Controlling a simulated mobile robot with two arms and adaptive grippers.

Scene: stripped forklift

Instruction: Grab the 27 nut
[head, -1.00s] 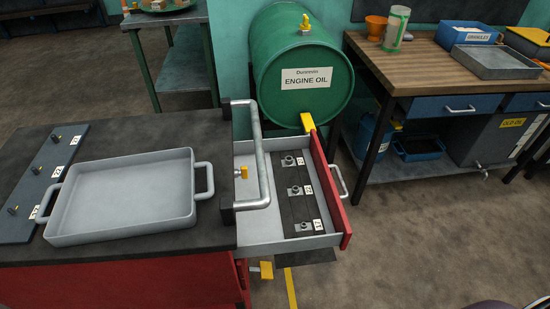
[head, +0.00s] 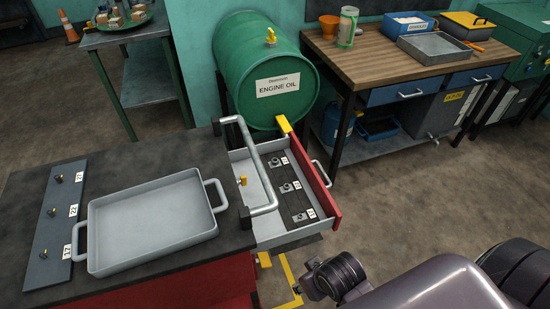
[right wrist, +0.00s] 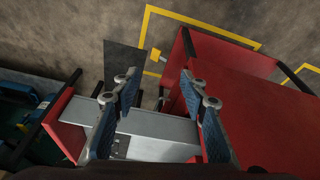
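The open drawer (head: 262,205) holds a dark strip (head: 292,198) with several nuts on small plates, each beside a white number label. The far nut (head: 274,162), middle nut (head: 285,187) and near nut (head: 298,215) lie in a row. The labels are too small to read surely, so I cannot tell which nut is 27. In the right wrist view, my right gripper (right wrist: 160,80) is open and empty beside the drawer (right wrist: 160,127); its left finger hides part of the drawer's inside. My right arm shows at the lower right of the head view. My left gripper is out of view.
A grey tray (head: 150,222) sits on the cart top beside a dark board (head: 52,225) with several numbered pegs. Open floor lies to the right.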

